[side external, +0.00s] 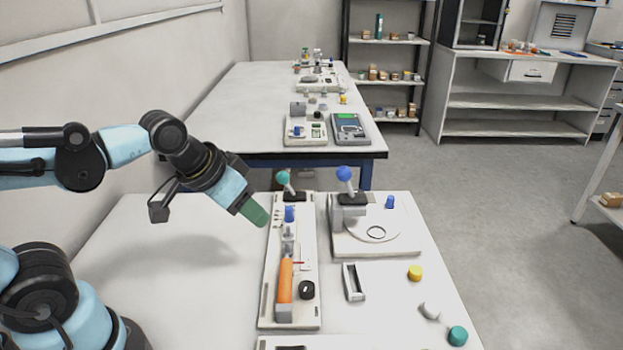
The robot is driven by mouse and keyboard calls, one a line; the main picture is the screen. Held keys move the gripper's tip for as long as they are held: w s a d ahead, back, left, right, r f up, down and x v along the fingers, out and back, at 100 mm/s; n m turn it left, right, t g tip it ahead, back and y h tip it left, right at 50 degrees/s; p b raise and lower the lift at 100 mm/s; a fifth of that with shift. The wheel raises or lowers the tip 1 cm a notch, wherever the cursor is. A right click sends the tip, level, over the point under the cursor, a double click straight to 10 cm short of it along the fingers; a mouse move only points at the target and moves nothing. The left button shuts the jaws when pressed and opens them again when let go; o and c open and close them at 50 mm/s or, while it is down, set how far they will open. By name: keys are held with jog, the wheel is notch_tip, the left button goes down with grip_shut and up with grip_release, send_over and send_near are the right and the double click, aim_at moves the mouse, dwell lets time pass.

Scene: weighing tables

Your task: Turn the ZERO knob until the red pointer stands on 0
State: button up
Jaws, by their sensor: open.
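A long pale panel (269,285) lies on the near table. It carries an orange bar (285,283), a blue-topped post (289,214) and a teal ball lever at its far end. A black round knob (306,290) sits right of the orange bar; no ZERO label is readable. A thin red mark, possibly the pointer (299,263), shows just beyond the knob; its scale and 0 are too small to read. My gripper (254,212) is above the panel's left edge, tilted down to the right, left of the blue-topped post. It is open, holds nothing visible and is apart from the knob.
Right of the panel stands a plate device (408,240) with a blue ball lever (344,173). A small metal frame (353,282), a yellow cap (415,272) and a teal cap (458,336) lie nearby. The table's left part (150,230) is clear.

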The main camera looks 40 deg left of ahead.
aim_at(309, 286)
jog(key=w+d+m+g, duration=0.1)
jog(key=w+d+g, duration=0.15)
jog(key=d, duration=0.25)
jog(key=w+d+m+g, duration=0.1)
jog(key=d+g, duration=0.3)
jog(key=d, duration=0.2)
jog(key=shift+w+a+f, duration=0.1)
jog(key=shift+a+f, duration=0.05)
jog(key=shift+f, duration=2.95)
jog(key=shift+a+f, duration=0.1)
jog(key=shift+f, duration=2.95)
jog(key=shift+m, duration=0.3)
jog(key=c, duration=0.8)
jog(key=shift+o, duration=0.2)
jog(key=m, duration=0.5)
jog(key=shift+m, duration=0.3)
jog(key=o, duration=0.8)
jog(key=shift+c, duration=0.2)
jog(key=shift+r, duration=0.1)
